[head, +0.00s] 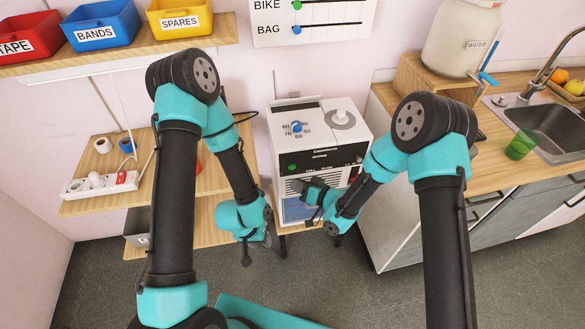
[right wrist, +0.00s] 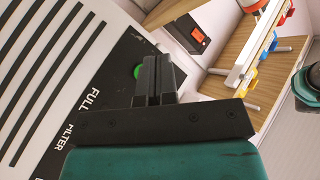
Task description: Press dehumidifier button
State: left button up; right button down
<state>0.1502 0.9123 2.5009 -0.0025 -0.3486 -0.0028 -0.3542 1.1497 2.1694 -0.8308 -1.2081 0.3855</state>
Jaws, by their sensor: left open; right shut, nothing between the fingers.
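The dehumidifier (head: 318,135) is a white box with a dial and a knob on its sloped top and a black front panel. A round green button or light (head: 292,168) sits at the panel's left end, and a small red one is at its right. My right gripper (head: 300,186) is shut and empty, in front of the unit just below the green spot. In the right wrist view, the green spot (right wrist: 139,71) shows beside the shut fingertips (right wrist: 158,72); I cannot tell whether they touch. My left gripper (head: 247,259) is open and empty, low and left of the unit.
A wooden shelf at left holds a white power strip (head: 100,184) and rolls. A counter (head: 470,190) at right has a water jar (head: 462,38), a green cup (head: 520,145) and a sink (head: 550,125). Bins line the upper-left shelf. A blue panel (head: 295,210) is under the grille.

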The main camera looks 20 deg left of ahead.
jog(key=shift+s+d, duration=0.35)
jog(key=shift+s, duration=0.25)
jog(key=shift+s+d, duration=0.3)
jog(key=shift+s, duration=0.3)
dwell(0.4)
